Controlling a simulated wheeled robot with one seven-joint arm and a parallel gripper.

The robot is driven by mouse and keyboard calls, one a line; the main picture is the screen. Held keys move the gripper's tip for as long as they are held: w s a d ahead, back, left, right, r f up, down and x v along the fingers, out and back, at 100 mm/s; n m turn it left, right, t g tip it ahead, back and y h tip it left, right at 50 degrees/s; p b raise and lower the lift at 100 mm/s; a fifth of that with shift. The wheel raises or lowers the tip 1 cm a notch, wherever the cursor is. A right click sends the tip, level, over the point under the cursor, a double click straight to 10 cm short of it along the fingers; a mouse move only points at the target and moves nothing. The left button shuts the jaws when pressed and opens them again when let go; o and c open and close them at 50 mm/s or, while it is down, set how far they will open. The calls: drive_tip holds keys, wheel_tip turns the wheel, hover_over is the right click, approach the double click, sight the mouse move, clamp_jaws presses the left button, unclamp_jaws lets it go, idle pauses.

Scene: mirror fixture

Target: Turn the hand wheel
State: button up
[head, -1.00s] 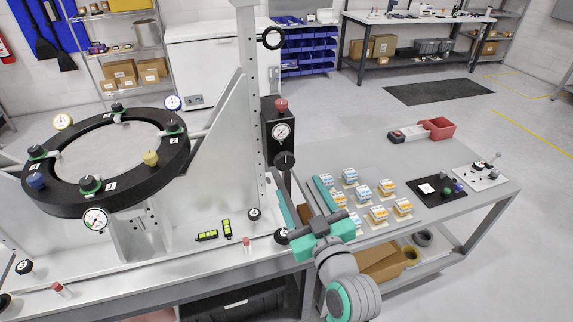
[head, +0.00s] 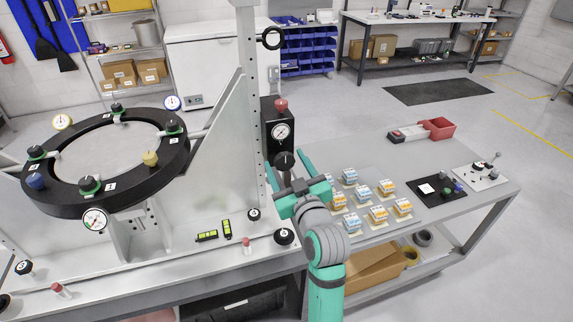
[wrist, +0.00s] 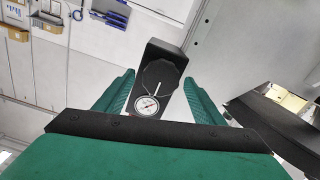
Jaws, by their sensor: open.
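The hand wheel is most likely the black round knob (head: 284,160) on the front of a dark box below its dial gauge. In the wrist view the black wheel (wrist: 160,76) sits straight ahead, with a thin light line running from it toward the gauge. My gripper (head: 288,173) is at the right end of the fixture, just in front of the wheel. In the wrist view my gripper (wrist: 160,88) is open, its two green fingers on either side of the wheel with gaps visible. Whether the fingertips reach the wheel's depth I cannot tell.
The dark box (head: 272,112) carries a white gauge (head: 281,131) and red knob (head: 281,104), beside an upright metal post (head: 249,60). A black ring fixture (head: 40,197) stands left. Several small breaker-like blocks (head: 378,213) lie right of my arm.

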drive_tip(key=c, duration=1.1)
drive_tip(key=shift+o, duration=0.2)
drive_tip(key=shift+m, duration=0.4)
